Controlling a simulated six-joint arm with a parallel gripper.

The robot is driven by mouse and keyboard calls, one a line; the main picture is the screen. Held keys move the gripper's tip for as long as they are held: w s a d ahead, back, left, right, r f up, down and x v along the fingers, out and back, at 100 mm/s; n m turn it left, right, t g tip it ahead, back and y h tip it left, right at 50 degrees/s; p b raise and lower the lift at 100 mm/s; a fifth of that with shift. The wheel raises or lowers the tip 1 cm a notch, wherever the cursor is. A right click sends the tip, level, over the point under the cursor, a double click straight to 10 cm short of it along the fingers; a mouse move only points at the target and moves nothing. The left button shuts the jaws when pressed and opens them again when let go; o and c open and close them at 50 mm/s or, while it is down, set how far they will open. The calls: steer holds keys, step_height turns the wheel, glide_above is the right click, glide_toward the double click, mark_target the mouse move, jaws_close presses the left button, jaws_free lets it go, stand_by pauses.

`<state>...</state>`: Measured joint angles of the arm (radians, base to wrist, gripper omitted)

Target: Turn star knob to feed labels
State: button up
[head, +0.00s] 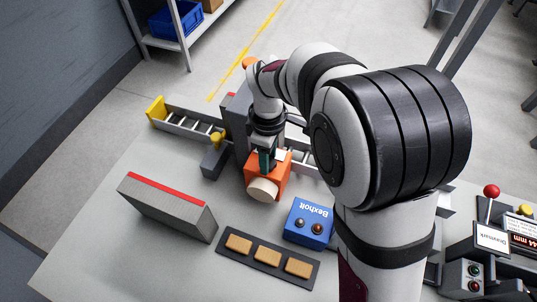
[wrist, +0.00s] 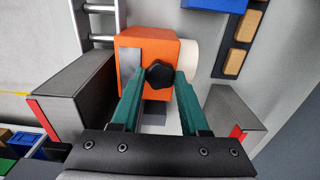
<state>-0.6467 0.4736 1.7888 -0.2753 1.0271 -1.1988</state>
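The black star knob (wrist: 160,75) sits on the face of an orange box (wrist: 150,47) in the wrist view, beside a grey plate. In the head view the orange box (head: 283,181) stands mid-table with a cream roll (head: 262,190) on its near side; the knob is hidden there by my gripper. My gripper (wrist: 158,78) has its two teal fingers apart, one on each side of the knob. A small gap shows at the left finger; the right fingertip is very close to the knob, and I cannot tell if it touches.
A grey block with a red stripe (head: 165,207) stands left of the box. A blue Bexholt box (head: 309,222) and a dark strip with tan blocks (head: 268,258) lie in front. A roller conveyor (head: 185,122) runs behind. A red-knobbed lever (head: 491,191) stands at right.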

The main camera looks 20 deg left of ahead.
jaws_close()
steer(key=m, duration=0.7)
steer(key=shift+m, duration=0.3)
steer(key=m, duration=0.5)
steer(key=shift+m, duration=2.5)
